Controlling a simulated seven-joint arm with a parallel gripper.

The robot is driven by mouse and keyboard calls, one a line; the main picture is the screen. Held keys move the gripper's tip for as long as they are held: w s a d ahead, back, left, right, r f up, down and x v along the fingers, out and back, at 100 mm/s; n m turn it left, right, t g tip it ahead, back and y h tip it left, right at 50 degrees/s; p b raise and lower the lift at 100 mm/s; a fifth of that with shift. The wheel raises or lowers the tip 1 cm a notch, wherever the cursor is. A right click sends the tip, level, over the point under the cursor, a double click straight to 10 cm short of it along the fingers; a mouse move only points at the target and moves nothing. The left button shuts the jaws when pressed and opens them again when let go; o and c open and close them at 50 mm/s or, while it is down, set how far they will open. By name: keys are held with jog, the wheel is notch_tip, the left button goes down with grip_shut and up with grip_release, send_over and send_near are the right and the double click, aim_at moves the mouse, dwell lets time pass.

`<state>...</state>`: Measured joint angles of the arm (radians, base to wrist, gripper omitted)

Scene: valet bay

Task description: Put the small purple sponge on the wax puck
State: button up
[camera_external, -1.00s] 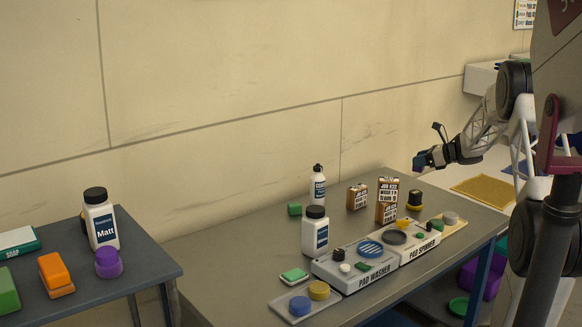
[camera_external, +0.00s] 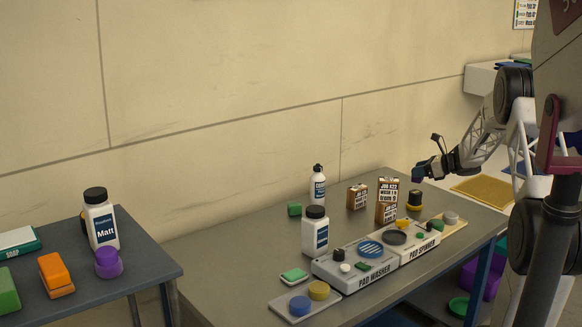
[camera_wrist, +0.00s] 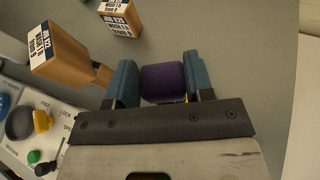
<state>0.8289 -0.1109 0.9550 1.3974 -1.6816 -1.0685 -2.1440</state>
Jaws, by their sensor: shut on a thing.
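The small purple sponge (camera_wrist: 163,82) is between the two blue fingertips of my gripper (camera_wrist: 160,68) in the wrist view. My gripper is shut on it and holds it above the grey table. In the external view my gripper (camera_external: 418,174) hangs over the table's far right part; the sponge cannot be made out there. A yellow puck (camera_external: 319,290) and a blue puck (camera_external: 299,305) lie on a tray at the front. I cannot tell which piece is the wax puck.
Two brown job-label boxes (camera_external: 387,202) (camera_external: 357,197) stand left of my gripper. The pad washer (camera_external: 345,276) and pad spinner (camera_external: 420,249) line the front edge. White bottles (camera_external: 315,233) (camera_external: 318,188) stand further left. A side table (camera_external: 150,268) holds more sponges and a purple piece (camera_external: 108,263).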

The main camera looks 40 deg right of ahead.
aim_at(419, 180)
jog(key=shift+f, duration=2)
jog(key=shift+f, duration=0.15)
jog(key=o, duration=0.9)
jog(key=shift+r, duration=0.2)
jog(key=v, duration=1.2)
jog(key=shift+a, duration=0.1)
